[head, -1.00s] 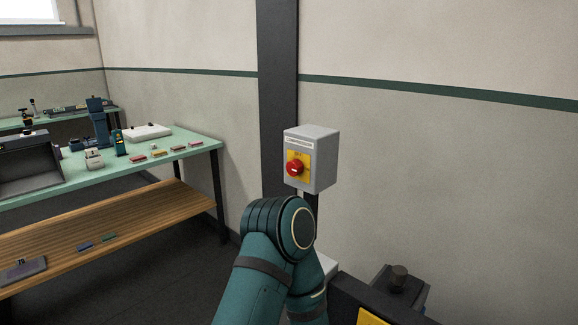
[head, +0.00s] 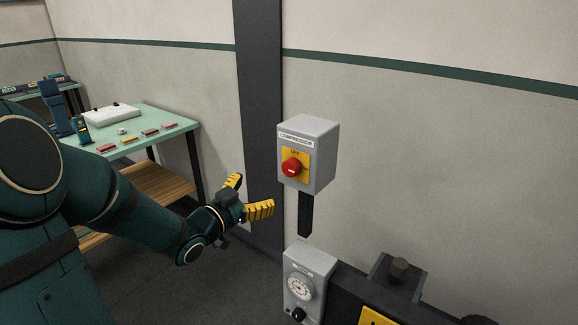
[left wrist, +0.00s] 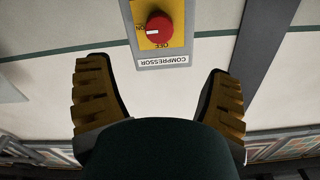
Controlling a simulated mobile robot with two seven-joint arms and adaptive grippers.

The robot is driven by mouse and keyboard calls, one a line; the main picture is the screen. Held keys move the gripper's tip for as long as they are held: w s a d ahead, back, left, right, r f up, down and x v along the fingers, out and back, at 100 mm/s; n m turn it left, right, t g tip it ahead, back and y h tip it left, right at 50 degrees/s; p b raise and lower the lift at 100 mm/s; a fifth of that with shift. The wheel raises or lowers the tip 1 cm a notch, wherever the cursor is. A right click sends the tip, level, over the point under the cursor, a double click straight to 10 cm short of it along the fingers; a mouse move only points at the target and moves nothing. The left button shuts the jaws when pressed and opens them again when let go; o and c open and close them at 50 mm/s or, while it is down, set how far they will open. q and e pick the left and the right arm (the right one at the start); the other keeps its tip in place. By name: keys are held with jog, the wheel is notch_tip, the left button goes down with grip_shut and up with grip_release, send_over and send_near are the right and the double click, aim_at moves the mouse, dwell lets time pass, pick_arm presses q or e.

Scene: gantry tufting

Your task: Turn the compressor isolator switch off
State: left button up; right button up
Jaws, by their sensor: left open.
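The compressor isolator is a grey box (head: 307,155) labelled COMPRESSOR, with a red knob (head: 291,167) on a yellow plate (head: 303,168). In the left wrist view it appears upside down; the white mark on the knob (left wrist: 158,29) lies on the side toward ON, with OFF at the plate's label end. My left gripper (head: 254,191) is open and empty, with yellow ribbed fingers. It is left of and slightly below the box, apart from it. In the left wrist view the knob lies beyond the fingertips, between their lines. My right gripper is not in view.
Below the isolator is a grey box with a round dial (head: 300,287), beside dark machinery (head: 397,282). A dark post (head: 260,120) stands behind the isolator. A green-topped bench (head: 165,124) stands at left. The wall to the right is clear.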

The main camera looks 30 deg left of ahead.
aim_at(288, 170)
pick_arm(q)
jog(key=w, duration=0.9)
jog(key=w+d, duration=0.1)
jog(key=w, duration=0.3)
jog(key=shift+w+d, duration=0.1)
jog(key=shift+w, duration=0.15)
jog(key=c, duration=1.2)
